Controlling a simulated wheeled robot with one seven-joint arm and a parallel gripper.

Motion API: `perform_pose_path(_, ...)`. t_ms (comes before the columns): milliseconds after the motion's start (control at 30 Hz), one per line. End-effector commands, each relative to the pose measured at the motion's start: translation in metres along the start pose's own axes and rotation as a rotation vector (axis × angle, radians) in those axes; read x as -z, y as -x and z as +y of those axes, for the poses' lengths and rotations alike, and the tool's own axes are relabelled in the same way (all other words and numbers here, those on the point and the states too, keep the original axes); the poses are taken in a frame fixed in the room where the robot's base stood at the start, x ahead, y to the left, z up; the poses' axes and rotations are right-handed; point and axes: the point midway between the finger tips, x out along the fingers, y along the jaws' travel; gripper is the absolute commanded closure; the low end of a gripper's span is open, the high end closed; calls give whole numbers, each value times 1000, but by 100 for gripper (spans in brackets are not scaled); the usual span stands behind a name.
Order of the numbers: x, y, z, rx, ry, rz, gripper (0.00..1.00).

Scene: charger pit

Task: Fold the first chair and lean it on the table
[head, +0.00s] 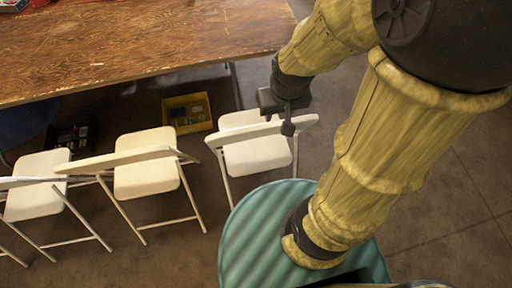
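Three white folding chairs stand unfolded in a row along the near side of the wooden table (150,40). The right chair (258,156) has its backrest towards me and its seat towards the table. The middle chair (146,178) and the left chair (38,190) stand the same way. I cannot tell which one is the first chair. My gripper (288,127) is at the right chair's backrest, over its top edge right of the middle. Its fingers overlap the backrest in this view, and I cannot tell whether they touch or grip it.
A yellow crate (207,106) with small items and a dark box (68,143) sit on the floor under the table. A table leg (235,88) stands behind the right chair. Floor (455,220) is clear on the right. My arm covers much of the right side.

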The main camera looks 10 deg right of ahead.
Motion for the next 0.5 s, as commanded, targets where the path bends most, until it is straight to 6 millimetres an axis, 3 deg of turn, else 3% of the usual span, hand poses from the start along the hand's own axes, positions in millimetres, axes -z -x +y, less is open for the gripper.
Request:
perform_pose_path(233, 0, 0, 0, 0, 0, 0, 64)
perform_pose_path(300, 0, 0, 0, 0, 3, -1, 53)
perform_pose_path(500, 3, -14, -6, -27, 106, -55, 53)
